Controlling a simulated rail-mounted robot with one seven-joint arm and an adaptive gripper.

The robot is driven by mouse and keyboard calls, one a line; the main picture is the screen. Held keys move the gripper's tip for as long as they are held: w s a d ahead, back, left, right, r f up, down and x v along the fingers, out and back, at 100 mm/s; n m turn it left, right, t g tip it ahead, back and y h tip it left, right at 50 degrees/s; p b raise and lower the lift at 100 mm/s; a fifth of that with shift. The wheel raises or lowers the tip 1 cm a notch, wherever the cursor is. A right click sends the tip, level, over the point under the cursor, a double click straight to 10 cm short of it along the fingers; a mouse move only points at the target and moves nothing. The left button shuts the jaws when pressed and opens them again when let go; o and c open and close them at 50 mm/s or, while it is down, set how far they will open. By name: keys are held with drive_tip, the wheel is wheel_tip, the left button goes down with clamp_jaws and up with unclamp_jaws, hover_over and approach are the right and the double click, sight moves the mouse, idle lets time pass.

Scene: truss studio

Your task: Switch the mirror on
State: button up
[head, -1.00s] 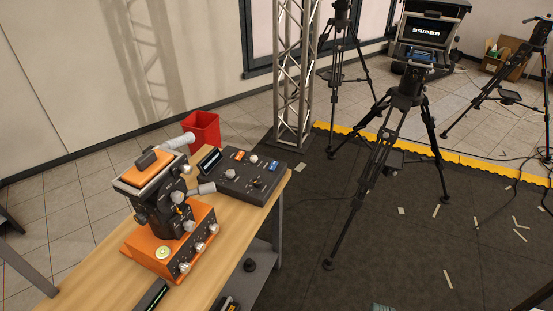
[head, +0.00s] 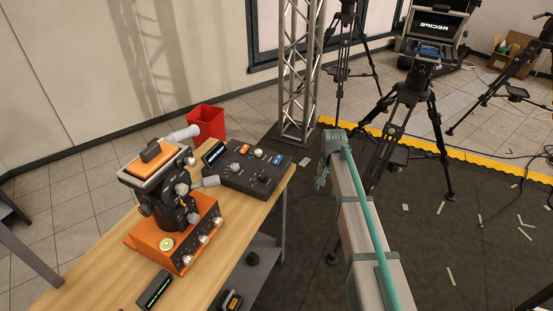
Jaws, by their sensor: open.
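The teleprompter (head: 440,27) stands at the back right on a tripod. Its screen shows the word RECIPE in light letters on black. A dark control panel (head: 243,168) lies at the far end of the wooden table. It has knobs, an orange key (head: 244,149), a blue key (head: 277,159) and a small tilted display (head: 214,154). Labels are too small to read. My gripper (head: 321,181) is at the far end of my grey and teal arm, right of the panel and apart from it. It shows small and partly hidden, open, with nothing seen in it.
An orange device (head: 170,250) with knobs and handles stands on the wooden table (head: 105,265), left of the panel. A red bin (head: 207,119) is behind the table. A truss column (head: 297,75) and tripods stand beyond. Dark floor right of the table is mostly clear.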

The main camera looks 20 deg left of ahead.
drive_tip(key=w+a+r, duration=0.2)
drive_tip(key=a+r, duration=0.2)
drive_tip(key=a, duration=0.3)
drive_tip(key=w+a+r, duration=0.3)
drive_tip(key=a+r, duration=0.2)
drive_tip(key=a, duration=0.2)
approach(276, 161)
wheel_tip(276, 161, down, 8)
drive_tip(key=p, duration=0.3)
drive_tip(key=shift+d+f, duration=0.1)
drive_tip(key=shift+f, duration=0.1)
